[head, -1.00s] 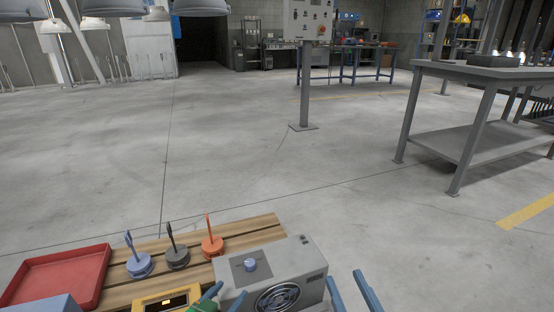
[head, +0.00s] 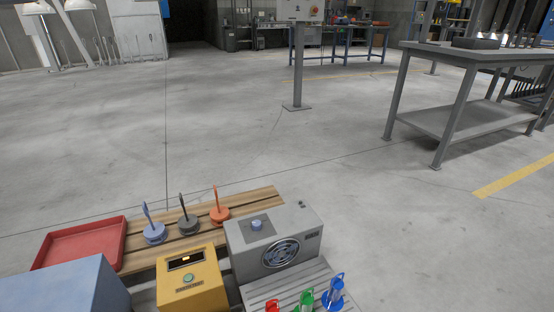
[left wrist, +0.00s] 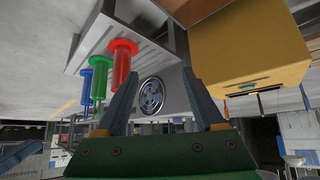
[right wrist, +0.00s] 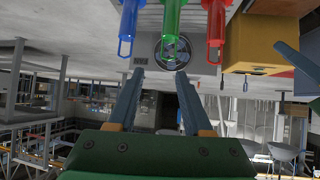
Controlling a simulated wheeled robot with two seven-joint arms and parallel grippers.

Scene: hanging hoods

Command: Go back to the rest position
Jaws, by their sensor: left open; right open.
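My left gripper (left wrist: 158,82) shows in the left wrist view with its two fingers spread and nothing between them. My right gripper (right wrist: 160,74) shows in the right wrist view, also open and empty. Neither gripper shows in the head view. Beyond the left fingers is the fan face (left wrist: 151,97) of the grey box. Red (right wrist: 216,24), green (right wrist: 171,20) and blue (right wrist: 129,20) handled pieces show past the right fingers. They stand on a grey slatted rack (head: 268,287) at the bottom of the head view. I cannot tell exact gaps to the fingers.
A grey fan box (head: 300,222), yellow box (head: 195,290), blue-grey box (head: 70,285) and red tray (head: 75,232) sit close together. Several handled round pieces stand on a wooden slatted rack (head: 255,196). Open floor (head: 210,130) lies beyond, with a grey table (head: 450,55) at right.

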